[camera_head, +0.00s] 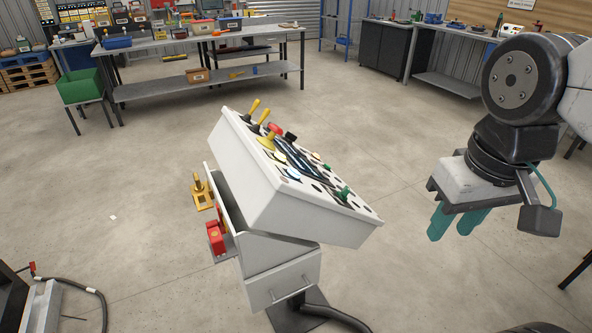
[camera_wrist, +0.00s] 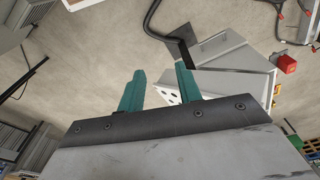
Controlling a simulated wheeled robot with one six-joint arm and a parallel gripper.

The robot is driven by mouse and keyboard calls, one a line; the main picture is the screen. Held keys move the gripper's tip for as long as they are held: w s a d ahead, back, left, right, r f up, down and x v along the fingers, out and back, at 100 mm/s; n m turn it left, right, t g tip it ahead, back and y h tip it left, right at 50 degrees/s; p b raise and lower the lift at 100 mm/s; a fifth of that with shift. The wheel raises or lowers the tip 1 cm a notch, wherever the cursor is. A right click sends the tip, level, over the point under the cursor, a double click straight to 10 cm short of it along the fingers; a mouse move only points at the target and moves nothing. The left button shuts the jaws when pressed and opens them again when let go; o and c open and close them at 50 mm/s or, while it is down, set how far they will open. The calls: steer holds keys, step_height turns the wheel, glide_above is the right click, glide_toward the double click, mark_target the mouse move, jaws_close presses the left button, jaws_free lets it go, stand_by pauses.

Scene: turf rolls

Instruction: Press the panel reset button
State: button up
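A light grey control panel (camera_head: 300,210) stands on a pedestal in the middle of the head view, its sloped top facing up and right. The top carries yellow-handled levers (camera_head: 253,108), a red knob (camera_head: 275,128), a yellow knob (camera_head: 266,142), a black knob (camera_head: 291,136) and green knobs (camera_head: 344,193). I cannot tell which one is the reset button; labels are too small to read. My gripper (camera_head: 455,224) hangs right of the panel, apart from it, with its teal fingers spread and empty. In the wrist view my gripper (camera_wrist: 161,82) shows the panel (camera_wrist: 240,82) beyond its fingers.
A red part (camera_head: 215,238) and a yellow bracket (camera_head: 203,192) are on the panel's left side. A black cable (camera_head: 345,318) runs from its base. Workbenches (camera_head: 205,85) and a green bin (camera_head: 80,86) stand behind. Floor between panel and gripper is clear.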

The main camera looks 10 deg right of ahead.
jaws_close()
stand_by(1.6)
